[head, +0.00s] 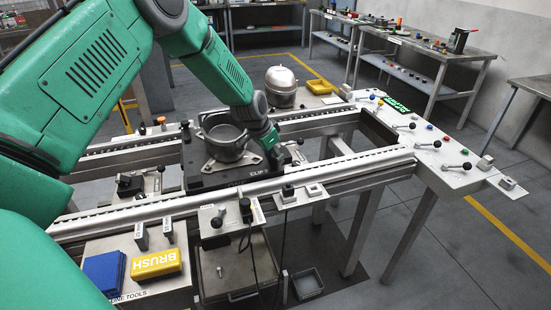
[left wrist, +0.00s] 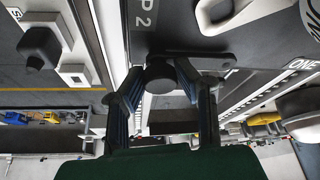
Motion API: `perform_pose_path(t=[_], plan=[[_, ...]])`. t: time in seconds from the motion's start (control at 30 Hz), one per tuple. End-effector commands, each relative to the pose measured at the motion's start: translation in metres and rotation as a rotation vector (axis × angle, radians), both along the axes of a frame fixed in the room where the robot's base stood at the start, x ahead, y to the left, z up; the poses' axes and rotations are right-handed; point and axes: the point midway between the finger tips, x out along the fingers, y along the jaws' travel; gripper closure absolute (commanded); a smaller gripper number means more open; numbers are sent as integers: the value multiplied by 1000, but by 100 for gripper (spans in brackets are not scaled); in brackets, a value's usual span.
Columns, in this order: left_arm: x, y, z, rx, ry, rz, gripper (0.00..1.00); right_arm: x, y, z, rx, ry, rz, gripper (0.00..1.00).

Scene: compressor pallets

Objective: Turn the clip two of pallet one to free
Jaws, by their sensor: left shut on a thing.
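Pallet one (head: 207,181) is a black plate on the conveyor rails, with an open grey compressor housing (head: 226,147) on it. In the left wrist view, part of the label ending in "P 2" shows on the dark plate (left wrist: 185,28). Clip two (left wrist: 160,76) is a dark round knob beside this label. My left gripper (left wrist: 163,85) is shut on the knob, with a finger on each side. In the head view, my left gripper (head: 277,150) is low at the plate's right end and hides most of the clip. My right gripper is not in view.
A silver domed compressor (head: 281,87) stands behind, near a yellow tray (head: 320,86). A control panel (head: 440,160) with levers and buttons lies right. The rails (head: 345,165) are clear right of the plate.

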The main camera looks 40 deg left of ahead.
Motion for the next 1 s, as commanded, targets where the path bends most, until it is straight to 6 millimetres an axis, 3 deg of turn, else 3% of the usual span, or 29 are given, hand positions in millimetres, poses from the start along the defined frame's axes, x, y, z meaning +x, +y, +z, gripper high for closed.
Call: perform_pose_path(t=[0.6, 0.63, 0.67, 1.0], plan=[[4, 1, 4, 3, -11, -44, 100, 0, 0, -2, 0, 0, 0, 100], [4, 1, 4, 3, -11, -44, 66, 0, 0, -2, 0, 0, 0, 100], [4, 1, 4, 3, -11, -44, 56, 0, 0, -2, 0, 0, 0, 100], [1, 0, 3, 1, -4, -45, 53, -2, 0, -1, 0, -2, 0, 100]])
